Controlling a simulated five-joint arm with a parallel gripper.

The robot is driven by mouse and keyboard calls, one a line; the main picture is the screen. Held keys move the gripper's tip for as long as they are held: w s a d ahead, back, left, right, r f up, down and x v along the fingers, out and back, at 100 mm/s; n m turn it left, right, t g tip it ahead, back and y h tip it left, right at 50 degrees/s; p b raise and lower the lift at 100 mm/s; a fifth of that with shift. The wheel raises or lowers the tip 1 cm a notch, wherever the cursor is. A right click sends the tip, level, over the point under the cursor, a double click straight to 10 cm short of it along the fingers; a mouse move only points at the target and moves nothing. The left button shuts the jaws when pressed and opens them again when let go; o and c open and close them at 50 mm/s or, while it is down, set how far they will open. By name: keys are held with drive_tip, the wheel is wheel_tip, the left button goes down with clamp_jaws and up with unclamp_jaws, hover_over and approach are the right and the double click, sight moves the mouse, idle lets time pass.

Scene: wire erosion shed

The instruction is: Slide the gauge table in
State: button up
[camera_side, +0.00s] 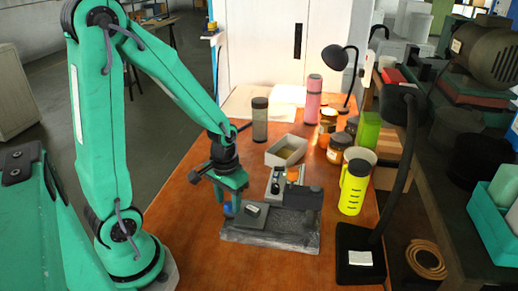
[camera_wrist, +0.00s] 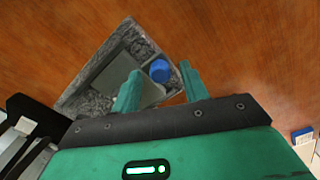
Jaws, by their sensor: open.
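The gauge stand has a speckled grey stone base (camera_side: 268,239) on the orange-brown bench, with a small grey table (camera_side: 250,216) on it. In the wrist view the stone base (camera_wrist: 88,98) lies tilted, with a flat grey plate (camera_wrist: 113,70) on it. A blue knob (camera_wrist: 160,71) is at one end of the table; it also shows in the side view (camera_side: 227,208). My gripper (camera_side: 236,205) points down at the left end of the stand. In the wrist view my open fingers (camera_wrist: 160,86) have the blue knob between them, with gaps showing. Whether they touch it is unclear.
A grey bin (camera_side: 286,151) stands behind the gauge, a dark flask (camera_side: 260,120) behind that. A yellow jug (camera_side: 354,187), jars and a pink bottle (camera_side: 313,100) line the right side. A black lamp (camera_side: 360,258) stands front right. The bench left of the stand is clear.

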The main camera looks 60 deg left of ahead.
sight(246, 208)
drive_tip(key=shift+f, duration=0.1)
clamp_jaws()
drive_tip(key=shift+w+d, duration=1.75)
drive_tip(key=shift+w, duration=0.1)
unclamp_jaws()
drive_tip(key=shift+s, duration=0.1)
